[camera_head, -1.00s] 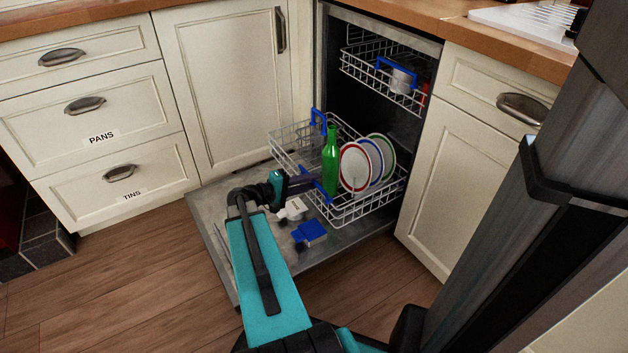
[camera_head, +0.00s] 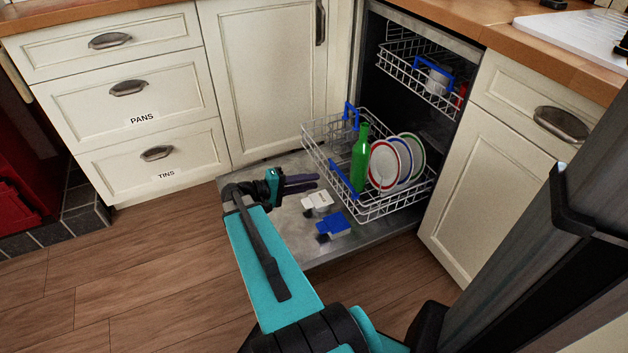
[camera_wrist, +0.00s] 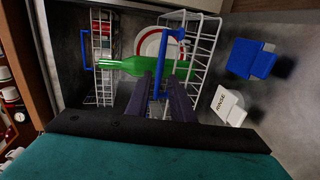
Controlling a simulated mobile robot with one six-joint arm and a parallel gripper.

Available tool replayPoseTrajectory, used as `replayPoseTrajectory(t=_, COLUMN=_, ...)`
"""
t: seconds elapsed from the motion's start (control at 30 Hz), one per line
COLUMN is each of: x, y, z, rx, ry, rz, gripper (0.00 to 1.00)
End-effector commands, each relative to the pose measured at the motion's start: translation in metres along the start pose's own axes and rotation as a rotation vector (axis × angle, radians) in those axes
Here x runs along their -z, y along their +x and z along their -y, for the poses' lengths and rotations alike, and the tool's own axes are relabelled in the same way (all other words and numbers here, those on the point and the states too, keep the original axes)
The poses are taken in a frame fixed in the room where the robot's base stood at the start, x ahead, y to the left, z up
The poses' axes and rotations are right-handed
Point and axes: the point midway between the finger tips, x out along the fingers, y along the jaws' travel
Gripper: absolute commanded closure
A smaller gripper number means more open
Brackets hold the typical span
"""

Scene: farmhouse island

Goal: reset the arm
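My gripper (camera_head: 317,181) is over the open dishwasher door (camera_head: 285,215), left of the pulled-out lower rack (camera_head: 398,207). Its two dark fingers are apart with nothing held between them. In the wrist view my gripper (camera_wrist: 161,77) points at the rack's blue handle (camera_wrist: 160,68), which shows beyond and between the fingers. In the head view the blue handle (camera_head: 343,180) is clear of the fingertips. My arm is stretched forward and low.
The lower rack holds a green bottle (camera_head: 360,160) and several plates (camera_head: 384,166). The upper rack (camera_head: 408,75) holds a pot-like item. Detergent compartment lids, white (camera_head: 318,202) and blue (camera_head: 335,225), are on the door. Drawers (camera_head: 128,100) stand left; open floor (camera_head: 130,265) lies in front.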

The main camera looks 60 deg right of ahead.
Motion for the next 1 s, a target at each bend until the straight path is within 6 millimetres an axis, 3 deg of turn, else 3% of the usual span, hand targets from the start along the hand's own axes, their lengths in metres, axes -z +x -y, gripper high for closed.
replayPoseTrajectory(t=0.63, x=0.001, y=-0.005, z=-0.003, rx=0.0, ry=-0.001, rz=-0.006, gripper=0.79)
replayPoseTrajectory(t=0.77, x=0.005, y=-0.018, z=-0.011, rx=0.0, ry=-0.008, rz=-0.025, gripper=0.79)
replayPoseTrajectory(t=1.0, x=0.011, y=-0.057, z=-0.023, rx=-0.002, ry=-0.052, rz=-0.086, gripper=0.79)
